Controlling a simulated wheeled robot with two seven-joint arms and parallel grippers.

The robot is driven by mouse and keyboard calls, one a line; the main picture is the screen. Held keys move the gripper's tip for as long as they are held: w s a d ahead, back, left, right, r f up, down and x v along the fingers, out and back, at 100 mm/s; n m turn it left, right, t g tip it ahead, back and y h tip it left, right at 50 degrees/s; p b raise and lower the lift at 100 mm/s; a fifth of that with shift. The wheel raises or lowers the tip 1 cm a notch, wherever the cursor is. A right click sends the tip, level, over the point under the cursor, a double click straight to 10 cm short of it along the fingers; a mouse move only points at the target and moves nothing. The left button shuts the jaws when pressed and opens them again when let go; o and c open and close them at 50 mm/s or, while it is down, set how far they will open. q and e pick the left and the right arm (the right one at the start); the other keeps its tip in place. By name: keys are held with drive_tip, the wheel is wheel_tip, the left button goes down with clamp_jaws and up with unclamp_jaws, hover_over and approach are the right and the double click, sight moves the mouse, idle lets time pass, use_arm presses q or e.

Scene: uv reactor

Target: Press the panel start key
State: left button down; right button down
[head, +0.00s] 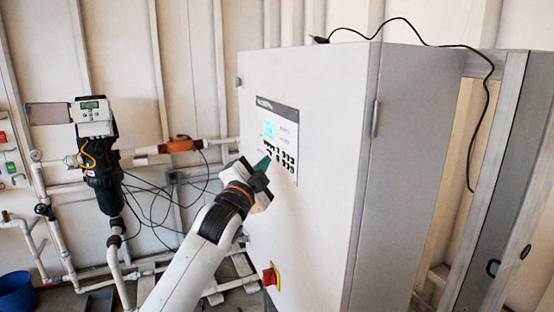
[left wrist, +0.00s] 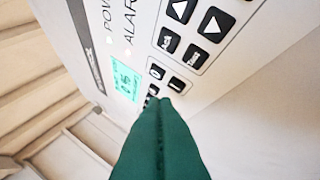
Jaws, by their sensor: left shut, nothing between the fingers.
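The control panel (head: 278,135) is on the front of a large grey cabinet (head: 305,85). It has a lit cyan screen (head: 269,130) and several black keys. Arrow keys (left wrist: 180,10) are above. My left gripper (head: 265,162) is shut and empty, its green fingertips at the lower left of the panel's keys. The fingertips (left wrist: 164,101) partly hide small keys below the bar key. I cannot tell whether they touch.
A red and yellow rotary switch (head: 270,276) is low on the cabinet front. Pipes and a black device with a display (head: 92,110) stand on the left by the wall. A blue bucket (head: 16,292) is at the lower left. A black cable (head: 425,40) runs over the cabinet top.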

use_arm(q)
drive_tip(key=shift+d, duration=0.15)
idle(0.7)
drive_tip(key=shift+w+d, duration=0.15)
drive_tip(key=shift+d, duration=0.15)
drive_tip(key=shift+d, duration=0.25)
idle(0.5)
drive_tip(key=shift+a, duration=0.15)
drive_tip(key=shift+a+p, duration=0.4)
drive_tip(key=shift+a, duration=0.15)
drive_tip(key=a, duration=0.1)
drive_tip(key=s+a+p, duration=0.1)
drive_tip(key=a, duration=0.1)
drive_tip(key=s+a+p, duration=0.1)
drive_tip(key=shift+a, duration=0.35)
